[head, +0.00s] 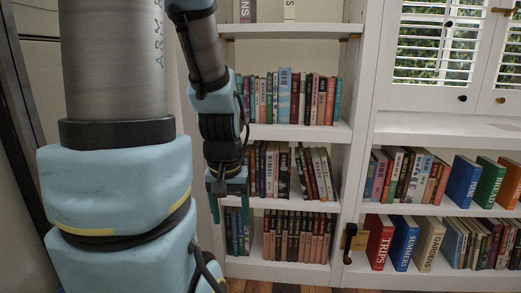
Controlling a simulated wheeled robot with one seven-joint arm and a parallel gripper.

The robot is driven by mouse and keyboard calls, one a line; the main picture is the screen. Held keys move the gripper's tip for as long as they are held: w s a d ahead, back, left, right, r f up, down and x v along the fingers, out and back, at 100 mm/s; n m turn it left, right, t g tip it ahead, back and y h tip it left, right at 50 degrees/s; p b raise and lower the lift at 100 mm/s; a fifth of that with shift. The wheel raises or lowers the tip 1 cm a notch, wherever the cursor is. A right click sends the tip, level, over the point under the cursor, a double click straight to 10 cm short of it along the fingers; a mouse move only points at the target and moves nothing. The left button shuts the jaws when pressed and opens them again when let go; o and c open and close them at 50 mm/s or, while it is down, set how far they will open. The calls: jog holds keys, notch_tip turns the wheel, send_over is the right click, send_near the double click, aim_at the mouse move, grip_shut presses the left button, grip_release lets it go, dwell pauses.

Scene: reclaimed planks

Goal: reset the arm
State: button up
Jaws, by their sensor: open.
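My gripper (228,205) hangs at the end of my arm, left of the picture's middle, in front of the left bookcase. Its two green fingers point down and stand apart, with nothing visible between them. My arm runs from the top of the picture down along the left edge of the shelves. The gripper overlaps the left end of the lower book rows and hides part of them. I cannot tell how far it is from the books.
A white bookcase (345,165) holds rows of books (295,97) on several shelves. To the right are larger books, including a red one (379,241) labelled TRIPS. A shuttered window (437,52) is at the upper right. A strip of plank floor (285,288) shows at the bottom.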

notch_tip(320, 180, up, 35)
jog(key=p, duration=3.4)
jog(key=shift+r, duration=0.2)
